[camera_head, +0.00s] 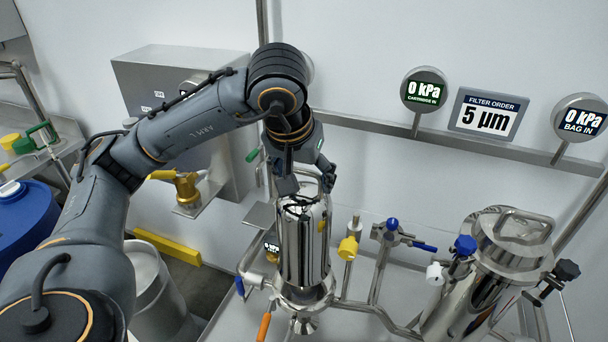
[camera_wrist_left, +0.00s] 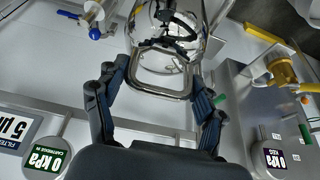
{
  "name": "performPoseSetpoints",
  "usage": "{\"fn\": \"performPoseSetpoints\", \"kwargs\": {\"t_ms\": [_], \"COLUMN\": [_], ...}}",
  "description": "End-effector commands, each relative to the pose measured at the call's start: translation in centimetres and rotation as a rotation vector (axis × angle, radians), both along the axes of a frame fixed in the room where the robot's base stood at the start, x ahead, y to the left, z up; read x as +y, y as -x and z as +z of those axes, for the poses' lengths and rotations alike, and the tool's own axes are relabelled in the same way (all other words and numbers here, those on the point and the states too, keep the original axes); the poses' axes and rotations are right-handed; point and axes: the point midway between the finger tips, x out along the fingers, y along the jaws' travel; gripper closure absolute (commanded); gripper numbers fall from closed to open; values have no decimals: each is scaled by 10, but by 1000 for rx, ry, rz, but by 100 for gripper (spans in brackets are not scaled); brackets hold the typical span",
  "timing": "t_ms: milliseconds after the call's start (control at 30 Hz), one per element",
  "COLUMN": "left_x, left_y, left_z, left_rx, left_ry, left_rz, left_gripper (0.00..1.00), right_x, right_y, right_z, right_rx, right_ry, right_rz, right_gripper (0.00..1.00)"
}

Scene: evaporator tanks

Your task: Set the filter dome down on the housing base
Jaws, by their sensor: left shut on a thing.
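The filter dome (camera_head: 303,245) is a shiny steel cylinder standing upright in the middle of the head view. My left gripper (camera_head: 307,187) is above it, pointing down, shut on its top handle. In the left wrist view, my left gripper (camera_wrist_left: 160,72) has one finger on each side of the squarish metal handle (camera_wrist_left: 158,91), with the dome's shiny top (camera_wrist_left: 150,22) beyond. The housing base (camera_head: 304,296) is directly under the dome, in line with it. I cannot tell whether the dome's rim touches the base. My right gripper is not in view.
A second steel housing (camera_head: 480,285) with clamps stands at the right. Valves with yellow (camera_head: 348,247) and blue (camera_head: 392,225) parts stand close right of the dome. A yellow-handled valve (camera_head: 187,188) is at the left. Gauges and a "5 µm" sign (camera_head: 487,115) hang behind.

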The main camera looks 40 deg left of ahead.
Motion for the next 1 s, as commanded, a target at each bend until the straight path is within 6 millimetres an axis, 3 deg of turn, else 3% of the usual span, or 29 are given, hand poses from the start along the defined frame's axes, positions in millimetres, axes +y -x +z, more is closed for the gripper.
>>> {"fn": "performPoseSetpoints", "kwargs": {"t_ms": [533, 1000], "left_x": [0, 0], "left_y": [-1, -1], "left_z": [-14, -15], "left_rx": [-5, -5], "left_ry": [0, 1], "left_rz": [1, 1], "left_gripper": [93, 93], "right_x": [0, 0], "right_y": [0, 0], "right_z": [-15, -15], "right_rx": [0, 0], "right_ry": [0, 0], "right_rz": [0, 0], "right_gripper": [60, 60]}}
